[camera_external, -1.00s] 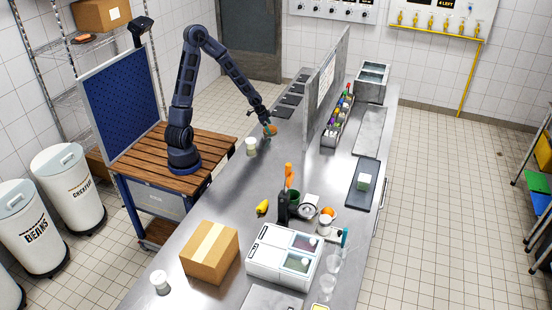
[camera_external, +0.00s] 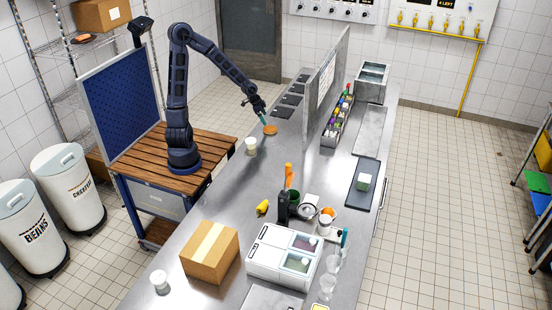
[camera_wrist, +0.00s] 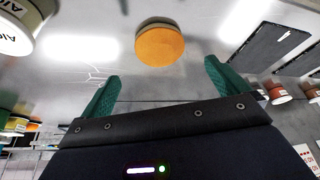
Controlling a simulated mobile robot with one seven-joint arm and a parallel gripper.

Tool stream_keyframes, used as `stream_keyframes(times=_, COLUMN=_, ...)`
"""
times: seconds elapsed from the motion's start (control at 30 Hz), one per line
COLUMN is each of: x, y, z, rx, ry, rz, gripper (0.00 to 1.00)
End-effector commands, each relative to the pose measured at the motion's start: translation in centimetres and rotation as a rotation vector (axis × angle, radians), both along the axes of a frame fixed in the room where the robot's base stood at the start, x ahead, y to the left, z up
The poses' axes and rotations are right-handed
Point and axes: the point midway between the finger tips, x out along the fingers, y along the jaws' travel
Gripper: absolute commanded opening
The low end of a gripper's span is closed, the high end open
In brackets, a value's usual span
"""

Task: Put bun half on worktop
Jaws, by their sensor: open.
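The bun half (camera_external: 270,129) is a round orange-brown piece lying on the steel worktop (camera_external: 226,190), left of the upright divider. It also shows in the wrist view (camera_wrist: 160,45), ahead of the fingertips and between their lines. My gripper (camera_external: 264,119) is just above and beside the bun half, apart from it. In the wrist view its two green fingers (camera_wrist: 160,80) are spread wide with nothing between them.
A white tub (camera_external: 251,146) stands close to the bun half. A grey divider (camera_external: 325,85) rises to the right, with a rack of bottles (camera_external: 338,120) behind it. A yellow item (camera_external: 262,207) and a cardboard box (camera_external: 210,252) are nearer the front. The worktop between is clear.

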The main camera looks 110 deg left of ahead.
Motion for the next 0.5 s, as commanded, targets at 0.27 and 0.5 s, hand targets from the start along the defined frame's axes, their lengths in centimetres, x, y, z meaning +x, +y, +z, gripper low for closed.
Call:
stream_keyframes(times=0.27, x=-0.7, y=-0.2, z=1.6, rx=0.001, ry=0.000, rz=0.003, gripper=0.99)
stream_keyframes(times=0.5, x=-1.1, y=-0.4, z=2.8, rx=0.001, ry=0.000, rz=0.003, gripper=0.99)
